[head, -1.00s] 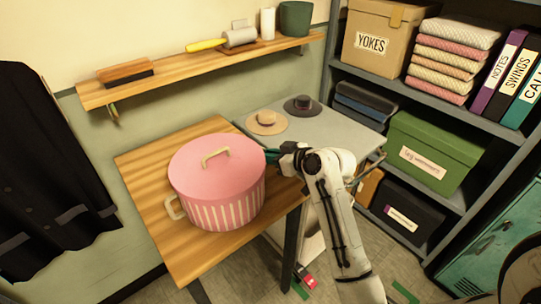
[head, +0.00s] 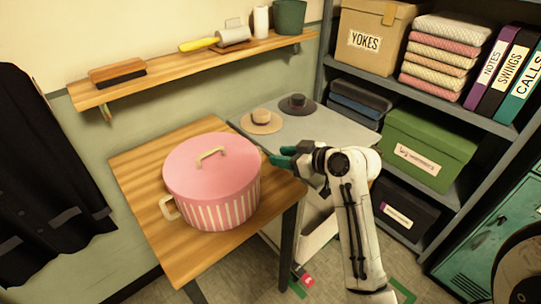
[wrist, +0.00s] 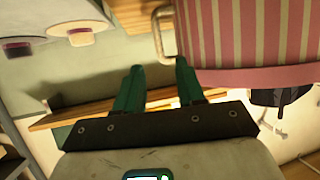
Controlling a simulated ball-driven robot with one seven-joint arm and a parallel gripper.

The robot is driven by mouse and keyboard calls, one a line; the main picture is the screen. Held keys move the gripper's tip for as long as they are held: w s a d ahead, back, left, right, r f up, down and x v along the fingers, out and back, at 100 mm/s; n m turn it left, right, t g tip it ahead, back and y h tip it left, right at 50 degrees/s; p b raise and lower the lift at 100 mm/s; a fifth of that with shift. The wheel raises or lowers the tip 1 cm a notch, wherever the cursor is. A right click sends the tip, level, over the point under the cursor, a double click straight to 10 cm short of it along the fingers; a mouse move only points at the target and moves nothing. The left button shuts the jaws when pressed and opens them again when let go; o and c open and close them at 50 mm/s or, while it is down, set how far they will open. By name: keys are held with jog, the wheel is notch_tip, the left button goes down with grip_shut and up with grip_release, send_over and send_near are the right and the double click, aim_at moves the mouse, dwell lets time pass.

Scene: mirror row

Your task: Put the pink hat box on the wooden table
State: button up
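The pink hat box (head: 213,185), with a striped side, a pink lid and cream handles, stands upright on the wooden table (head: 140,165). My gripper (head: 276,156) is just right of the box, with its green fingers apart and nothing between them. In the wrist view the gripper (wrist: 158,80) shows both fingers spread. The striped side of the hat box (wrist: 270,35) and one handle are close by, near the right finger. A small gap seems to lie between fingers and box in the head view; the wrist view does not settle whether they touch.
A grey table (head: 330,128) with a tan hat (head: 261,121) and a dark hat (head: 298,104) stands behind. A wall shelf (head: 200,62) hangs above the wooden table. Shelving with a green box (head: 425,148) stands right. Bare wood lies around the hat box.

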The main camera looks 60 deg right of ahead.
jog(key=shift+v, duration=2.6)
